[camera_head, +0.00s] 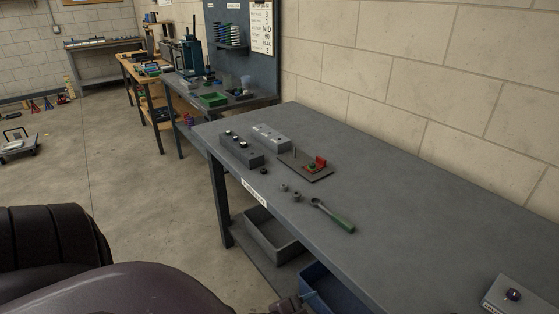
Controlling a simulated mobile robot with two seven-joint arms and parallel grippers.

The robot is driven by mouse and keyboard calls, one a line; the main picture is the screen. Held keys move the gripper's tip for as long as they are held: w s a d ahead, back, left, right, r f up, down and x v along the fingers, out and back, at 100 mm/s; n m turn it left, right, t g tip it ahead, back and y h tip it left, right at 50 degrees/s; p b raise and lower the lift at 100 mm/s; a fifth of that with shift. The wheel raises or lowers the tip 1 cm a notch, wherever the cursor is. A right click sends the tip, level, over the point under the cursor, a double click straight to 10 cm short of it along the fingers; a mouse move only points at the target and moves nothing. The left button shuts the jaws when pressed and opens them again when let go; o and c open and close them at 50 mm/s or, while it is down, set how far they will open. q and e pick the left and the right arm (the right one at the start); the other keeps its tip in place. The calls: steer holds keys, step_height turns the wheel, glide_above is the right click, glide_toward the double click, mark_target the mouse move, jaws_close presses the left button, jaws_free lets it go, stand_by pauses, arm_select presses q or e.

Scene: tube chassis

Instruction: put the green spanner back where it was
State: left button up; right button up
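The green spanner (342,223) lies flat on the grey workbench (420,220), close to its front edge. Its grey head points up and left, and its green handle points down and right. Nothing holds it. Two small grey cylindrical parts stand just left of its head. Large dark rounded parts of my own arm fill the bottom left of the view. Neither of my grippers can be made out, and the spanner is clear of my arm.
A dark block with several pegs (240,151), a light grey block (271,137) and a plate with red and green parts (306,166) sit behind the spanner. A box with a dark knob (512,294) is at lower right. The bench's right middle is clear. Bins stand below.

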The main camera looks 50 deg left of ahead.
arm_select(q)
steer(key=s+a+f+n+g+y, duration=0.1)
steer(key=s+f+n+g, duration=0.3)
steer(key=s+f+n, duration=0.2)
steer(key=s, duration=0.2)
steer(key=shift+s+a+f+y, duration=0.3)
steer(key=shift+f+y, duration=0.1)
stand_by(0.7)
